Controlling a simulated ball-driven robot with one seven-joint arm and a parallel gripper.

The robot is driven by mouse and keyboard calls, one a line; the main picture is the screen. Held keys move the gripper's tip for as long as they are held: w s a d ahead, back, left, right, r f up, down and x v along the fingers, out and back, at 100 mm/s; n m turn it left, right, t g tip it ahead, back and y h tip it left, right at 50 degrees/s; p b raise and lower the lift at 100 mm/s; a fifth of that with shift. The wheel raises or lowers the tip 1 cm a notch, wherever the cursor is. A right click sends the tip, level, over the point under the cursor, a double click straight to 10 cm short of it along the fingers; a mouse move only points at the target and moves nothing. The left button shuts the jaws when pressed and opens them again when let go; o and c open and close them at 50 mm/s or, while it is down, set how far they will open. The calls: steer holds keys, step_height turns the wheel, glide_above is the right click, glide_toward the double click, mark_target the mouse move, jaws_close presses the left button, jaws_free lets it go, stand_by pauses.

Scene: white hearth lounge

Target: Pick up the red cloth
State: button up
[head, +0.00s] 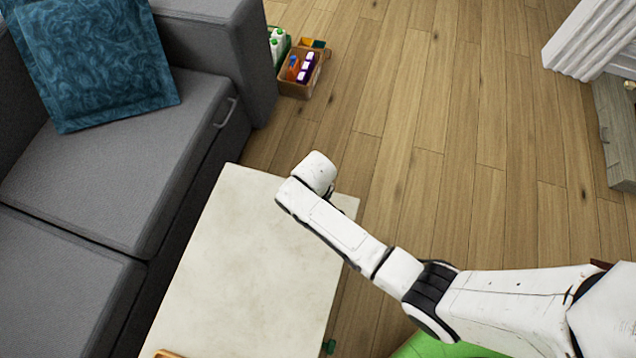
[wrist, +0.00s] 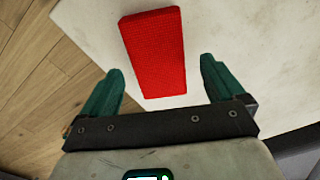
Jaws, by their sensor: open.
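The red cloth (wrist: 155,52) shows in the wrist view as a flat, folded rectangle lying on the pale table top (wrist: 235,35). My gripper (wrist: 158,80) is open, with its two green fingers apart. The near end of the cloth lies between the fingers in the picture, nearer the middle, and neither finger visibly touches it. The gap in height between gripper and cloth is hard to tell. In the head view my white arm reaches over the far end of the table (head: 250,260); the cloth and the gripper fingers are hidden there.
A green thing (head: 440,345) is at the bottom. The floor to the right is mostly clear.

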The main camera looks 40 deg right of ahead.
steer(key=shift+f, duration=0.65)
steer(key=shift+c, duration=0.4)
steer(key=c, duration=1.2)
steer(key=shift+o, duration=0.2)
steer(key=shift+r, duration=0.45)
step_height(320, 180, up, 2)
steer(key=shift+r+p, duration=0.25)
steer(key=shift+p, duration=0.35)
steer(key=s+r, duration=0.1)
steer(key=s+r+p, duration=0.1)
steer(key=s+r, duration=0.1)
steer(key=s+r+p, duration=0.1)
steer(key=r, duration=0.1)
steer(key=shift+s+d+r, duration=0.2)
steer(key=shift+s+d, duration=0.05)
steer(key=shift+s, duration=0.05)
steer(key=s+d+r+p, duration=0.1)
steer(key=s+r, duration=0.3)
steer(key=s, duration=0.5)
steer(key=shift+s+p, duration=0.2)
steer(key=shift+p, duration=0.2)
steer(key=shift+r, duration=0.1)
